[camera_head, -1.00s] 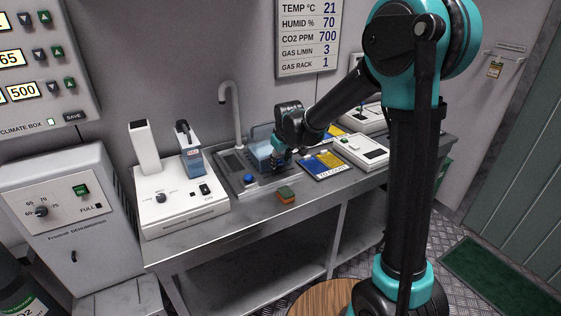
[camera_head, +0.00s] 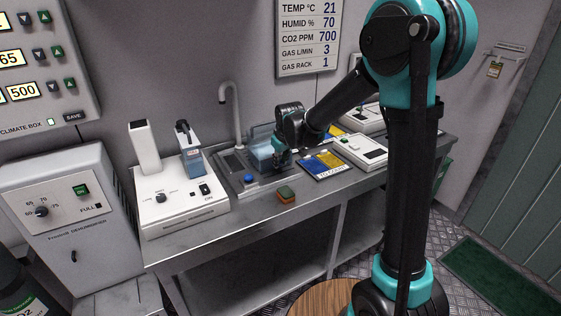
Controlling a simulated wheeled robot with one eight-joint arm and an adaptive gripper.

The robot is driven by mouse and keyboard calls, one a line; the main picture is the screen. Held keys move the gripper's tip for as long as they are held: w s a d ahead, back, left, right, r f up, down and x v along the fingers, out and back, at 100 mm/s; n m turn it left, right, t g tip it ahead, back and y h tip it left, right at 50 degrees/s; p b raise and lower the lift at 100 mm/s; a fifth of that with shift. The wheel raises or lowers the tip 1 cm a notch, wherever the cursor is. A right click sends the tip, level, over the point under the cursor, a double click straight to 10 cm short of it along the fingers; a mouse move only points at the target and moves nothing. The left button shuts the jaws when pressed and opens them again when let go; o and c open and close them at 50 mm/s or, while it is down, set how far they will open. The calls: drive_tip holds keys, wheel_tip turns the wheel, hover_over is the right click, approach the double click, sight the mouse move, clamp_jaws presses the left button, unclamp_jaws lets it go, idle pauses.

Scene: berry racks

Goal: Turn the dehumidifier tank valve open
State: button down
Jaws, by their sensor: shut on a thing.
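A light-blue see-through tank (camera_head: 261,151) stands upright in the sink at the back of the bench. My gripper (camera_head: 279,160) is at the tank's right front side, low down, with the wrist above and behind it. It is shut on a small part there, which looks to be the tank valve. The fingers hide the valve, so its angle cannot be told. The dehumidifier (camera_head: 75,240) is the grey cabinet at the left, with a dial, a green button and a FULL lamp.
A blue round knob (camera_head: 249,179) and a green-and-orange sponge (camera_head: 286,195) are near the sink's front. A tap (camera_head: 237,112) rises behind. A white device (camera_head: 180,212) stands left; a blue-and-yellow board (camera_head: 323,165) and white scale (camera_head: 362,151) stand right.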

sight(281, 164)
drive_tip(key=y, duration=0.1)
drive_tip(key=g+y, duration=0.1)
drive_tip(key=d+m+g+y, duration=0.1)
drive_tip(key=shift+w+f, duration=0.1)
drive_tip(key=shift+w, duration=0.25)
drive_tip(key=g+y, duration=0.1)
drive_tip(key=y, duration=0.1)
drive_tip(key=g+y, duration=0.1)
drive_tip(key=y, duration=0.1)
drive_tip(key=shift+w+d+f+m, duration=0.2)
drive_tip(key=shift+m, duration=0.2)
drive_tip(key=g+y, duration=0.1)
drive_tip(key=m+y, duration=0.1)
drive_tip(key=y, duration=0.1)
drive_tip(key=shift+w+d+f+g, duration=0.1)
drive_tip(key=shift+d+f+g, duration=0.1)
drive_tip(key=shift+f+g, duration=0.15)
drive_tip(key=g+y, duration=0.1)
drive_tip(key=y, duration=0.1)
drive_tip(key=m+g+y, duration=0.1)
drive_tip(key=y, duration=0.1)
drive_tip(key=shift+f, duration=0.35)
drive_tip(key=shift+m+y, duration=0.3)
drive_tip(key=shift+y, duration=0.1)
drive_tip(key=c, duration=1.3)
unclamp_jaws()
drive_tip(key=shift+d, duration=0.1)
